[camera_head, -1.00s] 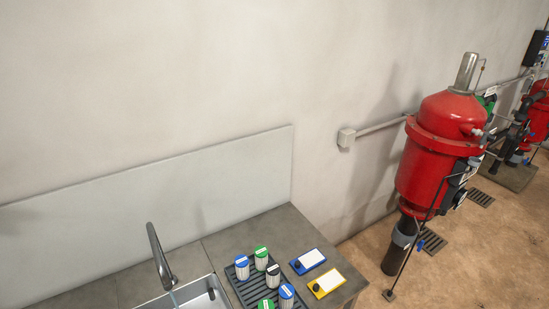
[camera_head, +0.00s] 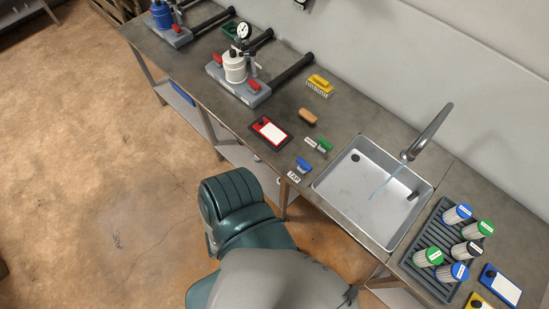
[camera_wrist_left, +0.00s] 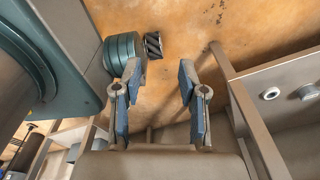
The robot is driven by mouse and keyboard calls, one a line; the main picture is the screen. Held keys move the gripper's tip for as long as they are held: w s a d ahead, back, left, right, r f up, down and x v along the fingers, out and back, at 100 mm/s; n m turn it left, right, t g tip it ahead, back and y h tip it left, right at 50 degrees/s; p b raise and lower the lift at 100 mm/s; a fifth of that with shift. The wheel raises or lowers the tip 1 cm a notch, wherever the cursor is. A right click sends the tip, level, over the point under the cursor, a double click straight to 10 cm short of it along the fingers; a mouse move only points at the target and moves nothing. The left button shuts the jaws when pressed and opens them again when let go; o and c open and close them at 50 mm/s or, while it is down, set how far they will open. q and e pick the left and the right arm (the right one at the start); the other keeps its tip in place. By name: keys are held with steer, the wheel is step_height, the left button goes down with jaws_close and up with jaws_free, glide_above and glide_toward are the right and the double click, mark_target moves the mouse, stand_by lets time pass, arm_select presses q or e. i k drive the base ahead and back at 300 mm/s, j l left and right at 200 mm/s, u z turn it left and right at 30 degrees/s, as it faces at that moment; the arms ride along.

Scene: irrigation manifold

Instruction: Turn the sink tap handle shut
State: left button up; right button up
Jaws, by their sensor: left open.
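The sink (camera_head: 350,200) is set in the grey bench. Its curved metal spout (camera_head: 428,133) rises at the back edge, and a thin stream of water (camera_head: 386,184) runs from it into the basin. A small blue handle (camera_head: 303,165) sits at the bench's front edge left of the sink, beside a label reading TAP (camera_head: 293,176). My left gripper (camera_wrist_left: 159,68) is open and empty in the left wrist view, with the floor showing beyond its fingers. The handle cannot be made out in that view. Neither gripper shows in the head view.
A red-framed card (camera_head: 269,131), green and white pieces (camera_head: 324,145), a brown block (camera_head: 308,116) and a yellow brush (camera_head: 320,85) lie left of the sink. A rack (camera_head: 422,265) with several capped cylinders stands right. Bench framing (camera_wrist_left: 246,115) is close right of my left gripper.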

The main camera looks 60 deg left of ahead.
mark_target(304, 166)
steer(key=u, duration=0.4)
steer(key=j+u, duration=0.1)
steer(key=u, duration=1.05)
steer(key=i+j, duration=0.05)
